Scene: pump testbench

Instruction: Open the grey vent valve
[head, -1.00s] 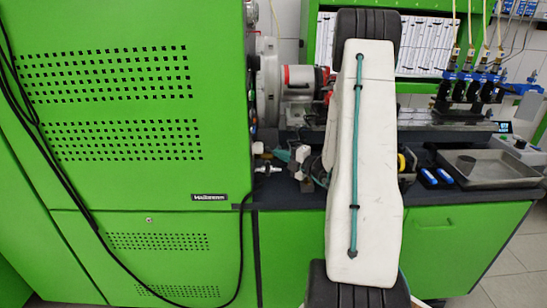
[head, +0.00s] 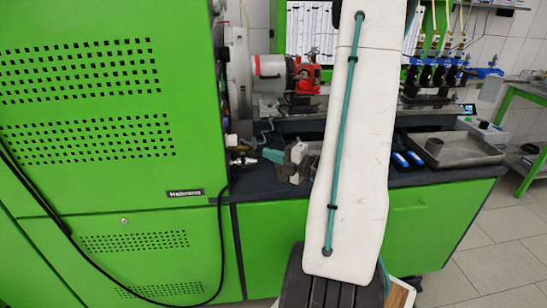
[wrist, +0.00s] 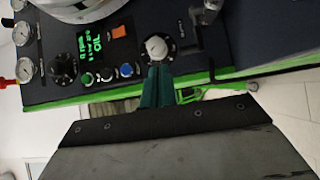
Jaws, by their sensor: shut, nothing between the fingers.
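My gripper (head: 272,155) shows in the head view with its teal fingers pointing left toward the green cabinet, above the dark bench. In the wrist view the gripper (wrist: 157,82) has its fingers together and empty, with the tips just below a round silver knob (wrist: 157,48) on a dark panel. I cannot tell whether tips and knob touch. A dark grey lever-like part (wrist: 202,32) sits right of the knob; I cannot tell for certain whether it is the grey vent valve. Small silver fittings (head: 243,158) lie left of the fingertips in the head view.
The panel carries a green display (wrist: 90,47), several buttons, an orange switch (wrist: 120,31) and pressure gauges (wrist: 22,34). The green cabinet (head: 90,190) fills the left. A red and silver motor unit (head: 285,72) stands behind my arm. A metal tray (head: 455,150) lies right.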

